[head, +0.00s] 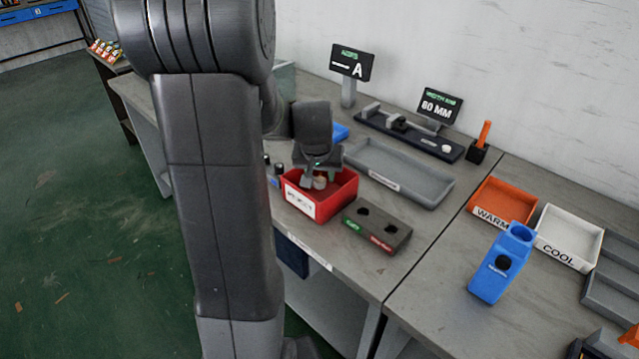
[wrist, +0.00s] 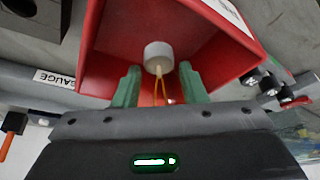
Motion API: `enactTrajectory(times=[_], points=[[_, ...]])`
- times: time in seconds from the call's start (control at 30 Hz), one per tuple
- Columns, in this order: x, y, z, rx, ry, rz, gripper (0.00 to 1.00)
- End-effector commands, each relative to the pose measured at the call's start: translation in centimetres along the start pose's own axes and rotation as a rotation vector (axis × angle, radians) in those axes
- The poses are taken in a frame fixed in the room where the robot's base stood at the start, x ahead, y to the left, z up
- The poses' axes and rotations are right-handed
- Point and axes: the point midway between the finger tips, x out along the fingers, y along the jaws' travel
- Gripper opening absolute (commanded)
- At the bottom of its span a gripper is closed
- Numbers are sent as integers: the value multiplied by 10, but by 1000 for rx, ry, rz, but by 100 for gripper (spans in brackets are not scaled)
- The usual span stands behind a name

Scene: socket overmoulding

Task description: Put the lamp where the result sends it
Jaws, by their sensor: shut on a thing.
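My gripper (wrist: 158,88) is shut on the lamp (wrist: 158,56), a small white cylinder with thin orange leads, seen between the green fingers in the wrist view. In the head view my gripper (head: 318,181) points down into the red bin (head: 335,205), with the pale lamp (head: 320,183) low between its fingers. The bin's walls surround the lamp. Whether the lamp touches the bin floor cannot be told. The bin's front label is too blurred to read surely. A display (head: 352,62) shows a small green line and "— A".
A dark block (head: 376,226) with two holes and green and red labels stands right of the bin. Behind are a grey tray (head: 400,172) and a gauge with a "60 MM" display (head: 440,106). WARM (head: 502,203) and COOL (head: 570,236) trays and a blue bottle (head: 502,264) stand right.

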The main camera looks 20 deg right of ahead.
Motion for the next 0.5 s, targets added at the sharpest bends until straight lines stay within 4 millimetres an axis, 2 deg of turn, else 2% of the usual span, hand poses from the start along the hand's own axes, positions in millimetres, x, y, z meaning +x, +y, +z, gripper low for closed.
enactTrajectory(times=[0.1, 0.2, 0.5], points=[[18, 0, 8, 1, -5, 1, 17], [26, 0, 11, 1, -3, 0, 17], [28, 0, 12, 0, -1, 0, 17]])
